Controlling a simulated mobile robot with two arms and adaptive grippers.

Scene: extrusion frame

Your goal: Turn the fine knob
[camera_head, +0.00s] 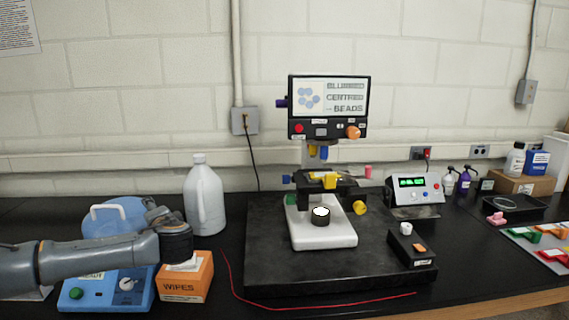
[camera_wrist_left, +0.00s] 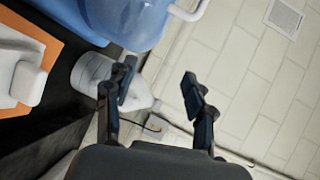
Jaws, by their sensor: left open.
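A microscope with a screen (camera_head: 329,108) stands on a dark slab. The screen reads "blurred", "centred", "beads". A yellow knob (camera_head: 360,208) sits low on the microscope's right side, and an orange knob (camera_head: 353,132) sits under the screen. Blue knobs (camera_head: 286,179) show on its left. I cannot read which is the fine knob. My left arm reaches in from the left, its dark wrist end above the wipes box, well left of the microscope. My left gripper (camera_wrist_left: 160,88) is open and empty in the left wrist view, with a white jug behind its fingers. My right gripper is not shown.
The wipes box (camera_head: 184,278), a white jug (camera_head: 205,200) and a blue device (camera_head: 105,290) crowd the left. A control box (camera_head: 411,246) and a green-display unit (camera_head: 413,187) stand right of the microscope. A red cord (camera_head: 320,305) lies along the slab's front.

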